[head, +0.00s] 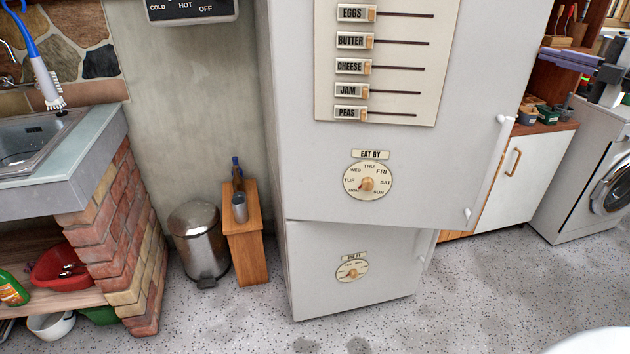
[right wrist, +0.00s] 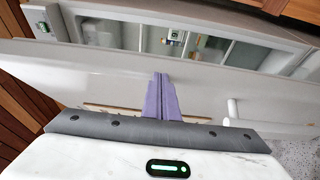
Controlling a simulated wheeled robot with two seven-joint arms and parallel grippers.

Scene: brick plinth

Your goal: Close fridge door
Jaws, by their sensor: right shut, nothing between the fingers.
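The fridge (head: 300,180) is tall and white. Its upper door (head: 420,170) stands ajar, sticking out past the lower door (head: 385,285), which looks shut. The upper door has a white handle (head: 488,165) along its right edge. In the right wrist view the upper door (right wrist: 60,85) crosses the picture with its handle (right wrist: 232,112) at the right, and the lit fridge interior (right wrist: 190,45) shows beyond it. My right gripper (right wrist: 160,85) has purple fingers, shut and empty, at the door's outer face; I cannot tell whether they touch. My left gripper is not in view.
A pedal bin (head: 198,240) and a small wooden stand (head: 245,235) are left of the fridge. A brick plinth with a sink (head: 40,145) is further left. A white cabinet (head: 520,180) and a washing machine (head: 590,170) are at the right. The speckled floor in front is clear.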

